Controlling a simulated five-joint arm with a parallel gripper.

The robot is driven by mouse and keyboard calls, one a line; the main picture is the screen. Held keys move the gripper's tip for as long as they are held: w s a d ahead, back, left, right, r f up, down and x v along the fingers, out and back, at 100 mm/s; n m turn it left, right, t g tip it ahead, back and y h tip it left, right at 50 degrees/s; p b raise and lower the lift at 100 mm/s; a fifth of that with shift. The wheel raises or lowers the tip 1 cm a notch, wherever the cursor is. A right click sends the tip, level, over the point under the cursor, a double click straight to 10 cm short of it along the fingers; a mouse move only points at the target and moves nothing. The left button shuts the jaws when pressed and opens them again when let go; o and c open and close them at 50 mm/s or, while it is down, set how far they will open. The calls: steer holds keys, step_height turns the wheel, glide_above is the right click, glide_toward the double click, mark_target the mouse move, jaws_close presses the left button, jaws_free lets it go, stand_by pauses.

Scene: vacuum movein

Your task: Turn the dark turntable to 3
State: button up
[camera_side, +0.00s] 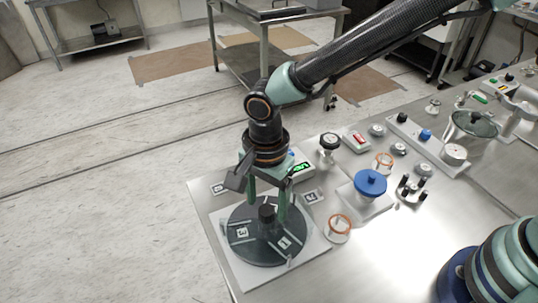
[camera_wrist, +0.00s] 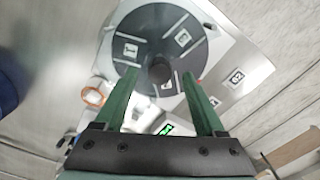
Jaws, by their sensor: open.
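The dark turntable (camera_side: 248,252) lies on a white base plate at the near corner of the steel table. White labels on its face read 3 (camera_side: 242,231) and 1 (camera_side: 285,242); they also show in the wrist view, 3 (camera_wrist: 183,37) and 1 (camera_wrist: 130,50). A black knob (camera_side: 266,212) stands at its centre, and shows in the wrist view (camera_wrist: 160,70). My gripper (camera_side: 266,204) points down over the turntable. Its green fingers are spread on either side of the knob, with gaps visible in the wrist view (camera_wrist: 160,76). Part of the turntable's far side is hidden by my gripper.
A blue-topped device (camera_side: 370,183), an orange-ringed dish (camera_side: 339,225), a black-topped gauge (camera_side: 329,142) and a box with a green display (camera_side: 302,168) stand to the right of the turntable. The table edge lies close on its left.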

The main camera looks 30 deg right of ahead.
steer(key=shift+f, duration=0.6)
jaws_close()
steer(key=shift+r, duration=0.1)
stand_by(1.0)
